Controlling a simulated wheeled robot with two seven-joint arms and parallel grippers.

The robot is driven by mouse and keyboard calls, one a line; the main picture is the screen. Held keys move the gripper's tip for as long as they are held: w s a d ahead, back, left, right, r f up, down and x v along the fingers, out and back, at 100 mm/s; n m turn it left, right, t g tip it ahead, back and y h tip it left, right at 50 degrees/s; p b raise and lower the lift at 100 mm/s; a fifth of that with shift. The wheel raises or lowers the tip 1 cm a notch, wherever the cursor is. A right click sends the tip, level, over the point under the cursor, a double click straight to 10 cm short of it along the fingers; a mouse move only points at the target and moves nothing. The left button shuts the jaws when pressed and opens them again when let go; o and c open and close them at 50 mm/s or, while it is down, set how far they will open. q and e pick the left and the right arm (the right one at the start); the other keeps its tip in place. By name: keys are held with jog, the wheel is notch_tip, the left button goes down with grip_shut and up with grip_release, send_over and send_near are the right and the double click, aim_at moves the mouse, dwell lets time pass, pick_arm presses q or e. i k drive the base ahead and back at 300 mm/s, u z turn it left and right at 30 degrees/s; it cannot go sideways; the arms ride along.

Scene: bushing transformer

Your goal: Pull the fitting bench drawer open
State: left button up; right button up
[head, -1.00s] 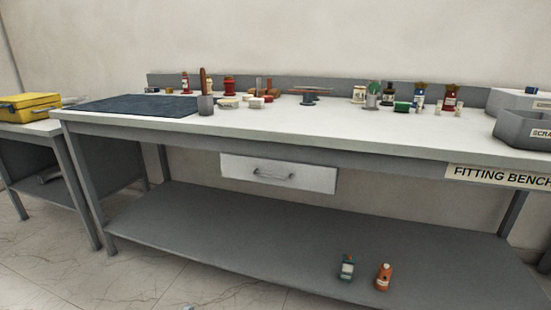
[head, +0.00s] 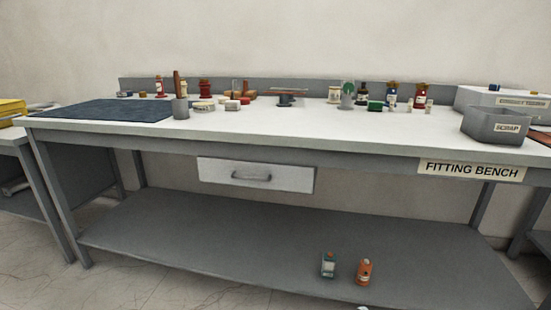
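The fitting bench (head: 300,140) stands in front of me with a pale top and a grey frame. Its drawer (head: 290,178) hangs under the top, a little left of the picture's middle. The drawer has a white front with a dark bar handle (head: 251,177), and it looks shut. A label reading FITTING BENCH (head: 471,169) is on the front rail to the right of the drawer. Neither of my grippers can be made out in the head view.
A dark mat (head: 105,110), several small bottles and pots, and a grey scrap bin (head: 495,126) stand on the top. The lower shelf (head: 200,235) holds a green bottle (head: 328,264) and an orange bottle (head: 364,271). Another table with a yellow case (head: 12,109) is at the left.

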aim_at(277, 177)
jog(key=z, duration=0.55)
jog(key=k, duration=0.65)
jog(key=z, duration=0.9)
jog(key=i, duration=1.35)
jog(key=u, duration=0.9)
